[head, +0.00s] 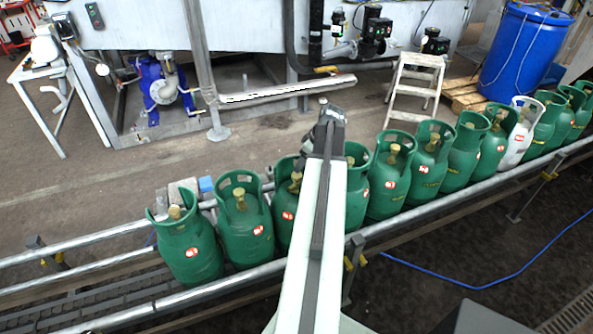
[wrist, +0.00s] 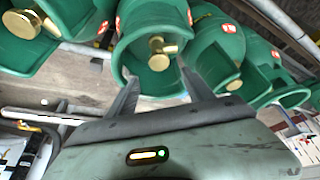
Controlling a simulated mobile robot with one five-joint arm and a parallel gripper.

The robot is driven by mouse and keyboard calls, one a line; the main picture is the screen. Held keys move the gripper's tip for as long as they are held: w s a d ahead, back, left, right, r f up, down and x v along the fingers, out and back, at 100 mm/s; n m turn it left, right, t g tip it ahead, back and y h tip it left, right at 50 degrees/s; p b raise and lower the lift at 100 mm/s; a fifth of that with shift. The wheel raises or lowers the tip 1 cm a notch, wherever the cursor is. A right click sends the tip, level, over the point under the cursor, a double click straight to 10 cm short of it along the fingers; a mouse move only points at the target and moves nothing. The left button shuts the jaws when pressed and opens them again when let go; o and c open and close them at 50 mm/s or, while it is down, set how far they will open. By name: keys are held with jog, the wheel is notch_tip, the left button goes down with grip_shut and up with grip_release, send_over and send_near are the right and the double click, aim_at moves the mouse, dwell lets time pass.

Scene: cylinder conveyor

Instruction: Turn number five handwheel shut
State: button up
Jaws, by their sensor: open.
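Green gas cylinders stand in a row, each with a collar and a brass handwheel. I cannot read any numbers, so I cannot tell which handwheel is number five. My gripper (head: 331,108) is above the row in the head view, near a green cylinder (head: 357,190) partly hidden by my arm. In the wrist view my gripper (wrist: 158,76) is open and empty. A brass handwheel (wrist: 160,52) inside a green collar (wrist: 124,60) shows just beyond and between the fingertips, seemingly untouched. Other brass handwheels show at left (wrist: 22,24) and right (wrist: 235,86).
The cylinders stand between metal rails (head: 420,200) on a conveyor (head: 110,305). One white cylinder (head: 520,130) is among them. A step stool (head: 415,85), a blue drum (head: 525,50) and a blue pump (head: 160,85) stand behind. A blue hose (head: 480,285) lies in front.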

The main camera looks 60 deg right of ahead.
aim_at(297, 175)
jog(key=b+x, duration=0.7)
jog(key=x, duration=0.1)
jog(key=shift+s+d, duration=0.1)
jog(key=shift+s, duration=0.1)
jog(key=shift+r, duration=0.1)
grip_shut()
